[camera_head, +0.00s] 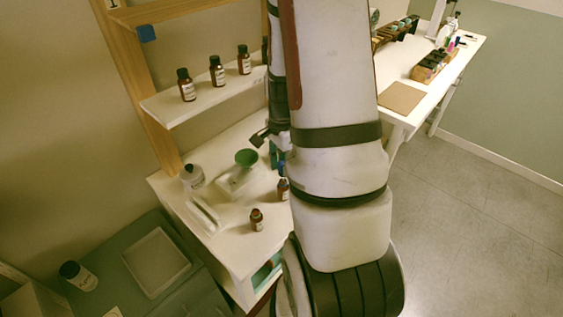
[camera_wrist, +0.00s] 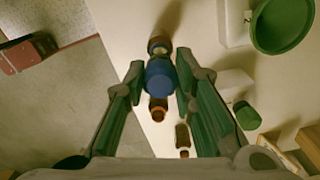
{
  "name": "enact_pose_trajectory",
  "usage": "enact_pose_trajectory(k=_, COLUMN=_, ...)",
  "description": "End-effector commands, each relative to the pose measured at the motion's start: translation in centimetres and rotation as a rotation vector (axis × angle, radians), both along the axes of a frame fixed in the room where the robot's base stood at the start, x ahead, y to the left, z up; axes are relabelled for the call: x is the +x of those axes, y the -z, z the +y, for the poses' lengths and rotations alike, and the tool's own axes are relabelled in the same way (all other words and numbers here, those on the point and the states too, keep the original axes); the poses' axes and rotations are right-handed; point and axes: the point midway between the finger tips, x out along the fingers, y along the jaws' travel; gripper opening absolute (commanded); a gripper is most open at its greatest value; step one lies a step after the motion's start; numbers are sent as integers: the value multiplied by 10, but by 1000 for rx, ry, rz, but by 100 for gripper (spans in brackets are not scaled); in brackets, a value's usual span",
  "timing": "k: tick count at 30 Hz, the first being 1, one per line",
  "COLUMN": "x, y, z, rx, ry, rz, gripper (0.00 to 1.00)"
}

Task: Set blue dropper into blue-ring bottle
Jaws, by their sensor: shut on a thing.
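My gripper (camera_wrist: 160,72) is shut on the blue dropper (camera_wrist: 160,80), whose blue rounded part shows between the fingertips in the wrist view. A small amber bottle (camera_wrist: 158,112) with an orange-looking open neck shows just below the dropper in that picture. A brown and tan piece (camera_wrist: 160,46) shows just above it; I cannot tell whether it belongs to the dropper or a bottle. In the head view, two small amber bottles, one in front (camera_head: 257,220) and one beside my arm (camera_head: 283,189), stand on the white table. A blue ring cannot be made out clearly. My arm hides part of the table.
A green dish (camera_head: 246,157) sits on a white device (camera_head: 237,180), near a white bottle (camera_head: 192,177). Several amber bottles (camera_head: 217,71) stand on the shelf (camera_head: 175,105) above. Another white table (camera_head: 455,62) stands at the back right. The floor (camera_head: 460,210) at right is clear.

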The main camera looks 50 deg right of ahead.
Motion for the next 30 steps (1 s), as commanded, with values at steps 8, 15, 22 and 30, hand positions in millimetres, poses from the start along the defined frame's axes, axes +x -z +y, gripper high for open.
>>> enact_pose_trajectory(k=8, x=0, y=0, z=0, rx=0, ry=0, rz=0, gripper=18)
enact_pose_trajectory(k=15, x=0, y=5, z=0, rx=1, ry=0, rz=1, gripper=18)
enact_pose_trajectory(k=22, x=0, y=13, z=0, rx=1, ry=0, rz=1, gripper=18)
enact_pose_trajectory(k=30, x=0, y=21, z=0, rx=1, ry=1, rz=0, gripper=18)
